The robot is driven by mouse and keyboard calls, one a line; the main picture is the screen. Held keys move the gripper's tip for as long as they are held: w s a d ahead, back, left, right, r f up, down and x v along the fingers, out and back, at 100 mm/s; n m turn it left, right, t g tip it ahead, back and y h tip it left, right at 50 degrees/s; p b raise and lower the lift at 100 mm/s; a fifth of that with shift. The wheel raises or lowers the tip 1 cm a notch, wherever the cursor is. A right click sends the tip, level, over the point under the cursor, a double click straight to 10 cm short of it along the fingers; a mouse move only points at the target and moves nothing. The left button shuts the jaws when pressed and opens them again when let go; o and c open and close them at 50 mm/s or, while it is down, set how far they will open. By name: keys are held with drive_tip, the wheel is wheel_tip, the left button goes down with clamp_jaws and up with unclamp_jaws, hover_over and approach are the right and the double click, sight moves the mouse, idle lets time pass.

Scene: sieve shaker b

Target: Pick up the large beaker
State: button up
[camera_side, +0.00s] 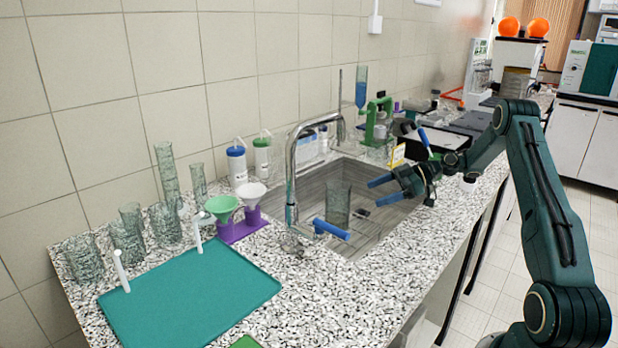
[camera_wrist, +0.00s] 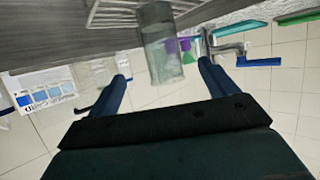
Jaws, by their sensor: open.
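A tall clear grey glass beaker (camera_side: 338,203), which looks like the large beaker, stands upright in the sink. My gripper (camera_side: 374,192) is over the sink to the right of this beaker, its two blue fingers spread and pointing left toward it. In the wrist view the beaker (camera_wrist: 160,45) shows between and beyond the fingertips, and nothing is between the fingers. A gap shows between the fingers and the glass in the side view. Several other glass vessels, including a wide one (camera_side: 84,262), stand on the counter at the left.
The sink (camera_side: 385,222) has a chrome faucet (camera_side: 291,175) and a blue-handled tap (camera_side: 331,229) at its left edge. A teal mat (camera_side: 190,295) and purple funnel stand (camera_side: 240,228) lie farther left. A green device (camera_side: 377,125) stands behind the sink.

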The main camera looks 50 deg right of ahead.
sight(338, 207)
drive_tip(key=shift+x, duration=4)
drive_tip(key=shift+x, duration=2.55)
drive_tip(key=shift+s+f, duration=0.1)
drive_tip(key=shift+f, duration=0.1)
drive_tip(key=c, duration=1.3)
drive_tip(key=shift+r, duration=0.3)
drive_tip(key=shift+r, duration=4.7)
